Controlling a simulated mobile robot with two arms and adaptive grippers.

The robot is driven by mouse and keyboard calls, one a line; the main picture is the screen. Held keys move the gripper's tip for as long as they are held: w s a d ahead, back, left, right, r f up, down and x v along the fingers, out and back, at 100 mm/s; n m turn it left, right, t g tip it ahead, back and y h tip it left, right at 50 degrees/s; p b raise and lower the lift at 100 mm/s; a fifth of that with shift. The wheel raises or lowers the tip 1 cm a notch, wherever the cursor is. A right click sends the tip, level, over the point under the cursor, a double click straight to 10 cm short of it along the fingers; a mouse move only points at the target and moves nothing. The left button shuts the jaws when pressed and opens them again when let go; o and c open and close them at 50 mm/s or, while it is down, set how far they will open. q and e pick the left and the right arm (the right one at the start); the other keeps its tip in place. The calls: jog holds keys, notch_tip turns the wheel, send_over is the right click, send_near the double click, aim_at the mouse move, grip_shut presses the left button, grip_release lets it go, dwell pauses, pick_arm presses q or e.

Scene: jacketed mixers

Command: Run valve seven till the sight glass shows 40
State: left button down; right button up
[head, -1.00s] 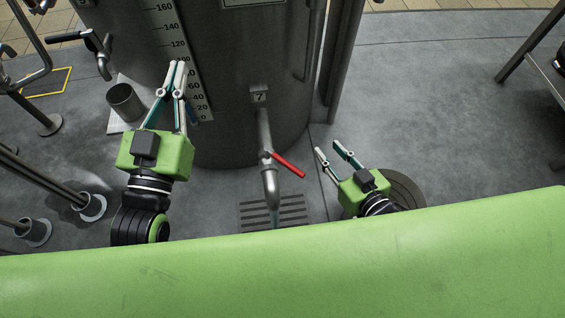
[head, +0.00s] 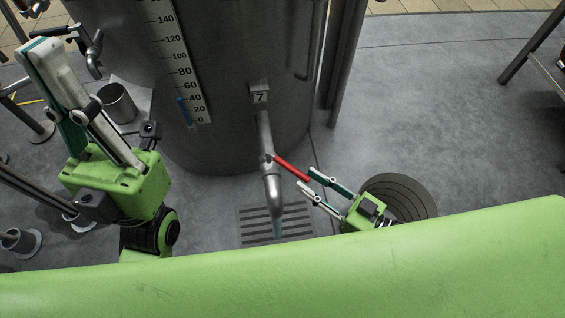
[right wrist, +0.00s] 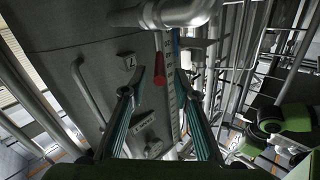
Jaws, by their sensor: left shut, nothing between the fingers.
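The valve with the number 7 plate (head: 261,96) is on a pipe at the front of the jacketed vessel (head: 225,60). Its red handle (head: 291,167) points out to the lower right. A pale stream (head: 277,229) shows under the spout (head: 273,195). The sight glass scale (head: 181,68) is on the vessel's left, with a blue column (head: 184,111) whose top is near the 40 mark; the exact reading is unclear. My right gripper (head: 307,178) is open, fingertips around the handle's end; the handle (right wrist: 160,68) shows between its fingers. My left gripper (head: 42,50) is shut and empty.
A floor grate (head: 258,237) lies under the spout. A grey cup (head: 118,103) stands left of the vessel. A round floor cover (head: 405,190) is behind my right gripper.

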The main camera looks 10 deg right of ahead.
aim_at(283, 162)
jog(key=b+x, duration=0.2)
jog(key=x, duration=0.7)
grip_shut()
